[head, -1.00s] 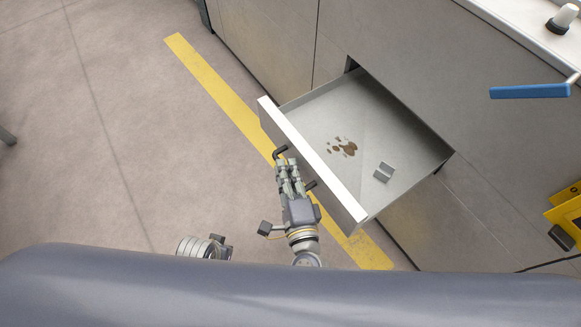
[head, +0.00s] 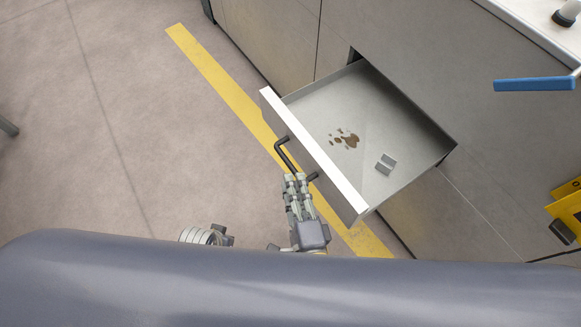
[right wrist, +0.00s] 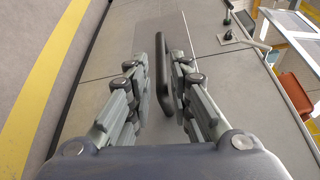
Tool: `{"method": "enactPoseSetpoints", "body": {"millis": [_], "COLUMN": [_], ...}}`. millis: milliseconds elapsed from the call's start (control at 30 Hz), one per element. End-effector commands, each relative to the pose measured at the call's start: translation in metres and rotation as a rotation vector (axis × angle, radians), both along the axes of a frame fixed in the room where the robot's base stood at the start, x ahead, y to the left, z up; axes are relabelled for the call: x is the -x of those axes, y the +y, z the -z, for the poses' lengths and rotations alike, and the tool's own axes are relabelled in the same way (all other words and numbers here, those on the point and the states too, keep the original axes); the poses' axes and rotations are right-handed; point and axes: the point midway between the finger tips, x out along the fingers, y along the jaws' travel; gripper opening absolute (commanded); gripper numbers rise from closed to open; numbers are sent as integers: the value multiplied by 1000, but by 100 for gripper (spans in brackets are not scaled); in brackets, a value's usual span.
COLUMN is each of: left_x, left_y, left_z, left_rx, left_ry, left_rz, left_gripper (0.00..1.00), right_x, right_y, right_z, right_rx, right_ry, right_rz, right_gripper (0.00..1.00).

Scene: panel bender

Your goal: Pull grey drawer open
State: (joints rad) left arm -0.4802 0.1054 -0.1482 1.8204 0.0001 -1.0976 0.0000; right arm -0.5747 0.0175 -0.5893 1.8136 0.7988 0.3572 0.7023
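The grey drawer (head: 395,110) is pulled out of the grey cabinet, with its inside in view. Its dark bar handle (head: 282,150) is on the outer side of the drawer front, and it also shows in the right wrist view (right wrist: 164,70). My right gripper (head: 297,178) is at the near end of the handle. In the right wrist view its fingers stand apart, one on each side of the bar, with gaps visible, so it is open. I cannot see my left gripper's fingers.
A small metal bracket (head: 386,163) and brown stains lie in the drawer. A yellow floor stripe (head: 222,90) runs beneath the drawer front. A blue lever (head: 535,84) and a yellow part (head: 567,205) are at right.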

Motion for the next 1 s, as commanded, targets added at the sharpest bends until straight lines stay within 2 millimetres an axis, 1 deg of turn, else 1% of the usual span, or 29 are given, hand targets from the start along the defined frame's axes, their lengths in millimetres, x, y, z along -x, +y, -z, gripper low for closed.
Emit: {"method": "enactPoseSetpoints", "body": {"millis": [33,100,200,300,467,1000], "left_x": [0,0,0,0,0,1], "left_y": [0,0,0,0,0,0], "left_z": [0,0,0,0,0,0], "left_rx": [0,0,0,0,0,0], "left_ry": [0,1,1,1,1,1], "left_rz": [0,0,0,1,1,1], "left_gripper": [0,0,0,0,0,0], "right_x": [12,24,38,46,50,50], "right_y": [-3,-7,-10,-13,-14,-14], "right_z": [0,-1,-2,-4,-4,-4], "right_rx": [3,3,1,0,0,0], "right_ry": [3,1,1,1,-1,-1], "right_rz": [-3,-2,-1,0,0,0], "right_gripper": [20,20,20,20,20,20]}}
